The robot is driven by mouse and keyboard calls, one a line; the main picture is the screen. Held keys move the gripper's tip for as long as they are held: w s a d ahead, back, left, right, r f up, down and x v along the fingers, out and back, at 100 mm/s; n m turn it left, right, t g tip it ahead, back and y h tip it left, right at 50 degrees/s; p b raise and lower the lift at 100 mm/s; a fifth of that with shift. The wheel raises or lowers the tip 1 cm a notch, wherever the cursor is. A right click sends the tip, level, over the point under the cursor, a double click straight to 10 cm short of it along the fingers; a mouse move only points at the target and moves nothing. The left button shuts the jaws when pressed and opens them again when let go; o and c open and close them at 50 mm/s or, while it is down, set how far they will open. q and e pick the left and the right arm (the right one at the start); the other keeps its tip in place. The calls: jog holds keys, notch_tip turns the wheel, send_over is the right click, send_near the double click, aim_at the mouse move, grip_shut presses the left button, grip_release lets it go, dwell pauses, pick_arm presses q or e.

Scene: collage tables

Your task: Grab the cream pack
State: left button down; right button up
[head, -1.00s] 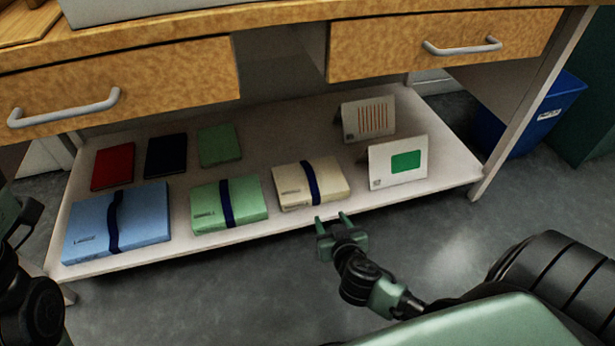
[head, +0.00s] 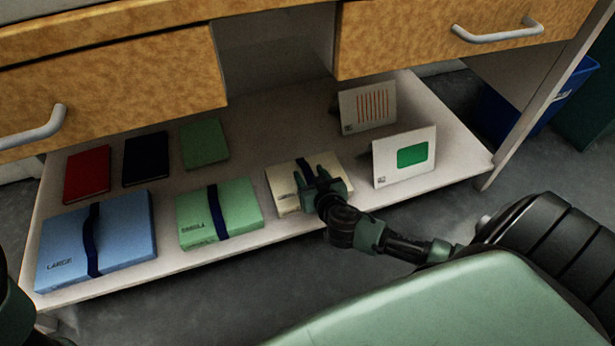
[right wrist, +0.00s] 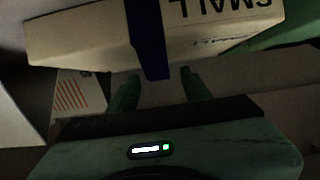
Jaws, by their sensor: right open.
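The cream pack (head: 283,186) lies on the low shelf with a dark blue band around its middle. My right gripper (head: 309,172) is open at its front side and hides part of it in the head view. In the right wrist view the cream pack (right wrist: 90,38) shows the print SMALL, and its blue band (right wrist: 148,40) lies between the two green fingers of my right gripper (right wrist: 160,88). The band's lower end reaches between the fingertips. I cannot tell whether the fingers touch the pack. My left gripper is not in view; only a bit of the left arm shows.
On the shelf (head: 290,130), a green pack (head: 195,220) and a blue pack (head: 130,225) lie to the left. Red, dark and green books lie behind. Two white cards (head: 388,170) stand to the right. Wooden drawers (head: 110,90) hang above the shelf.

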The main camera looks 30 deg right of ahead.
jog(key=shift+b+x, duration=0.3)
jog(key=shift+x, duration=0.8)
grip_shut()
dwell(0.5)
jog(key=shift+r, duration=0.1)
